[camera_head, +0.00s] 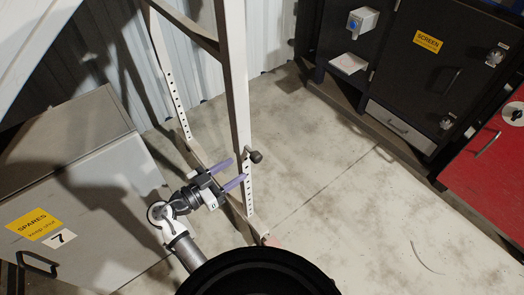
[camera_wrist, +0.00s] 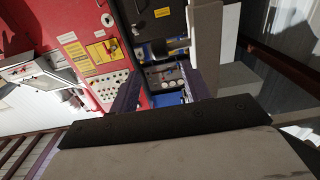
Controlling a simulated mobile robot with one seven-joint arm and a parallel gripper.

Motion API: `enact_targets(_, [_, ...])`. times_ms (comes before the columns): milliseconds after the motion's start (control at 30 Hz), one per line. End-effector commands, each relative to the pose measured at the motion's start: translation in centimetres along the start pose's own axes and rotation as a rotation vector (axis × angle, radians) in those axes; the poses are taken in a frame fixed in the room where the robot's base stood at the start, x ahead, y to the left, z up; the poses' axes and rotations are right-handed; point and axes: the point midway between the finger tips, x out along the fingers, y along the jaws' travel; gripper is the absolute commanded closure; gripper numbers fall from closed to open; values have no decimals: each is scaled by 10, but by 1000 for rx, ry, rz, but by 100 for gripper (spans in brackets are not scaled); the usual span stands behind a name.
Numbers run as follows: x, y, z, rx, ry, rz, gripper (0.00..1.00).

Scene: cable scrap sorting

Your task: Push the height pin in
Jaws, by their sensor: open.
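A dark round knob, which looks like the height pin (camera_head: 256,157), stands out from the side of a pale upright post (camera_head: 236,75) with a row of holes. A short stem shows between knob and post. My gripper (camera_head: 238,170) is open and empty, its two purple fingers apart. It is just left of and slightly below the knob in the head view, by the holed part of the post. Whether a finger touches the post is unclear. In the wrist view the fingers (camera_wrist: 160,74) are spread, with a pale post-like bar at the right.
A grey spares cabinet (camera_head: 75,205) stands at the left, close to my arm. A second holed leg (camera_head: 178,100) is behind. A dark screen cabinet (camera_head: 425,75) and a red cabinet (camera_head: 490,165) stand at the right. The concrete floor (camera_head: 335,200) between is largely clear.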

Motion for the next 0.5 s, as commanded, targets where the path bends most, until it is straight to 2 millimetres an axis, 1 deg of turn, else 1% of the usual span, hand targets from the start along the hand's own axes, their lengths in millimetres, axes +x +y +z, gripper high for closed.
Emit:
enact_targets(33, [12,1,-3,-3,0,5,53])
enact_targets(100, [27,1,-2,-2,-1,4,53])
enact_targets(300, [69,0,-3,-3,0,3,53])
enact_targets(400, [85,0,-2,-2,-1,2,53])
enact_targets(500, [97,0,-1,-2,-1,1,53])
